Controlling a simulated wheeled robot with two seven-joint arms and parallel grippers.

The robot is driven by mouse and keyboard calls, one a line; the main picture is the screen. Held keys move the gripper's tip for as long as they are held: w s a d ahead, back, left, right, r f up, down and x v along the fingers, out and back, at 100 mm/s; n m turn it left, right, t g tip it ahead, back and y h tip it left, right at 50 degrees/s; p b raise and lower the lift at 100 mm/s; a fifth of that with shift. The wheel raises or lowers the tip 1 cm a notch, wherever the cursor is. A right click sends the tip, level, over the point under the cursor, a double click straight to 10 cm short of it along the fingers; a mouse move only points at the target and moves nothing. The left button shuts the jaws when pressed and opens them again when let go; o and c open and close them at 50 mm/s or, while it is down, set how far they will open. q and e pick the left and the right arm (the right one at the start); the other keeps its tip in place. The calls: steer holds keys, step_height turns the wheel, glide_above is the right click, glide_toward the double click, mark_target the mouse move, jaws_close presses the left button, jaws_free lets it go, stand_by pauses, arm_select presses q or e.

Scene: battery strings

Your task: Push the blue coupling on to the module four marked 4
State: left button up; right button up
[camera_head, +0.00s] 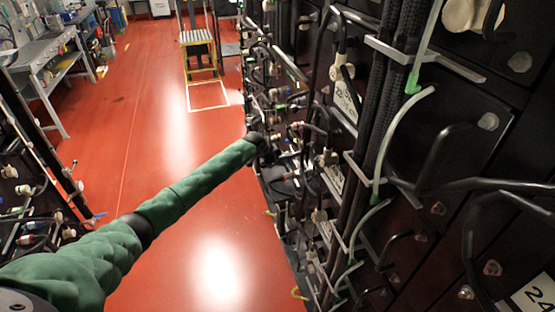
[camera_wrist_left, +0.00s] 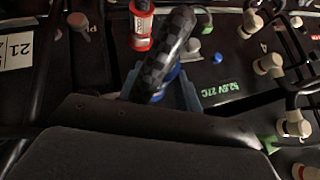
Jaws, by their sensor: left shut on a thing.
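My left gripper (camera_head: 283,160) is at the rack's face, small and dark in the head view. In the left wrist view its grey-blue fingers (camera_wrist_left: 160,90) are shut on the blue coupling (camera_wrist_left: 173,72), mostly hidden behind a black braided hose (camera_wrist_left: 165,52). Module four (camera_wrist_left: 240,60) is a dark panel with a faint 4 and a green 52.5V 27C readout. A small blue stud (camera_wrist_left: 218,58) shows on it, right of the coupling. I cannot tell whether the coupling touches a port. My right gripper is not in view.
A red coupling (camera_wrist_left: 142,28) hangs just above and left of the fingers. A green fitting (camera_wrist_left: 207,24) and several cream connectors (camera_wrist_left: 268,64) are to the right. Hoses and brackets crowd the rack (camera_head: 345,110).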

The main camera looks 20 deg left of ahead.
mark_target(287, 157)
arm_select(q)
steer(key=shift+w+d+f+b, duration=0.1)
steer(key=shift+w+d+b, duration=0.35)
steer(key=shift+d, duration=0.15)
steer(key=shift+d, duration=0.1)
steer(key=shift+w+d, duration=0.2)
steer(key=shift+d, duration=0.15)
jaws_close()
steer(key=shift+w+d, duration=0.2)
steer(key=shift+d, duration=0.05)
steer(key=shift+r, duration=0.2)
steer(key=o, duration=1)
jaws_free()
steer(key=shift+d, duration=0.1)
steer(key=shift+o, duration=0.2)
